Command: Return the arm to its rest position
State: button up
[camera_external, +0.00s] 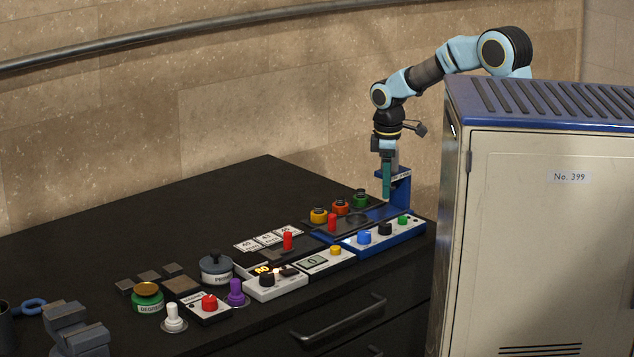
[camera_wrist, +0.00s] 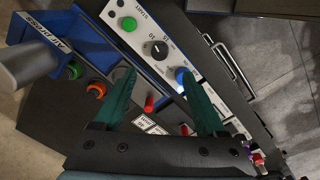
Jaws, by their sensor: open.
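My gripper (camera_external: 387,180) points down with its teal fingers in front of the blue air press (camera_external: 401,192) at the far right end of the black bench. In the wrist view the two fingers of my gripper (camera_wrist: 158,74) stand apart with nothing held between them. My arm reaches over from behind the cabinet, its elbow raised and bent. The press, with its grey cylinder (camera_wrist: 38,62), shows at the left of the wrist view. The press's white control panel (camera_wrist: 145,40) has green, black and blue controls. From the outside view I cannot tell whether the fingers touch the press.
A tall cream cabinet (camera_external: 555,230) with a blue top stands at the right and hides my base. Pots with yellow, orange and green tops (camera_external: 340,206), control boxes (camera_external: 276,284), and a red-handled piece (camera_external: 288,240) crowd the bench (camera_external: 100,240). Its back left is clear.

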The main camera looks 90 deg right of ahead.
jog(key=a+f, duration=0.5)
jog(key=a, duration=0.7)
jog(key=a+f+t, duration=0.1)
jog(key=a+f, duration=0.5)
jog(key=a, duration=0.6)
jog(key=shift+w+a+t, duration=0.15)
jog(key=shift+a+t, duration=0.15)
jog(key=shift+a, duration=0.1)
